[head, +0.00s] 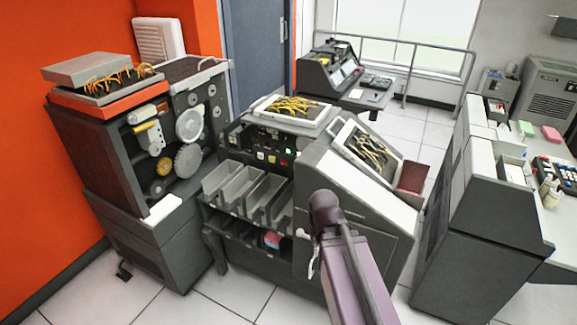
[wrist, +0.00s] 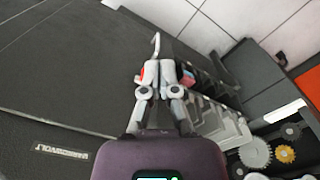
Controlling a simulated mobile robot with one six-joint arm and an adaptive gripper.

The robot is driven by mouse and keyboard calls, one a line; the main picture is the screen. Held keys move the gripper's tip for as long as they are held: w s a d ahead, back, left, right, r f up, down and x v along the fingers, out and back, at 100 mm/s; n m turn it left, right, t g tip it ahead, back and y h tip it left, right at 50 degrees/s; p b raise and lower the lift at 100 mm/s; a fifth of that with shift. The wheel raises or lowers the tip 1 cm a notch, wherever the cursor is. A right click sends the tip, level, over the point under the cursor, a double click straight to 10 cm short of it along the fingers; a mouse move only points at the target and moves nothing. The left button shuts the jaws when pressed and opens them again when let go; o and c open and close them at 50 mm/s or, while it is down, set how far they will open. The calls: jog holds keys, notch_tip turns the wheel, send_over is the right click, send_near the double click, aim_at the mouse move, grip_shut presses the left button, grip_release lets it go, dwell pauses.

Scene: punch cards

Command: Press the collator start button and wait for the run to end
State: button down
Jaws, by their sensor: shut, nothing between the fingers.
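The collator is the dark grey machine (head: 345,232) in the middle of the head view, with a row of sloping card pockets on its left. Its control panel (head: 255,142) is recessed above the pockets. The panel has a glowing green light (head: 289,153) and several small coloured buttons; I cannot read which is the start button. My gripper (wrist: 158,68) shows in the wrist view with its fingers together and empty, in front of the collator's dark side. In the head view my arm mostly hides it, below and right of the panel. The panel is not visible in the wrist view.
A geared machine (head: 125,165) stands close on the left by the orange wall. A grey cabinet (head: 480,200) and a desk stand at right. The pockets (head: 248,195) jut out beside my gripper. Tiled floor (head: 240,295) is open in front. A pale hook-shaped part (wrist: 155,45) shows beyond the fingertips.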

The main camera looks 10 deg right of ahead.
jog(key=shift+a, duration=0.2)
jog(key=shift+w, duration=0.15)
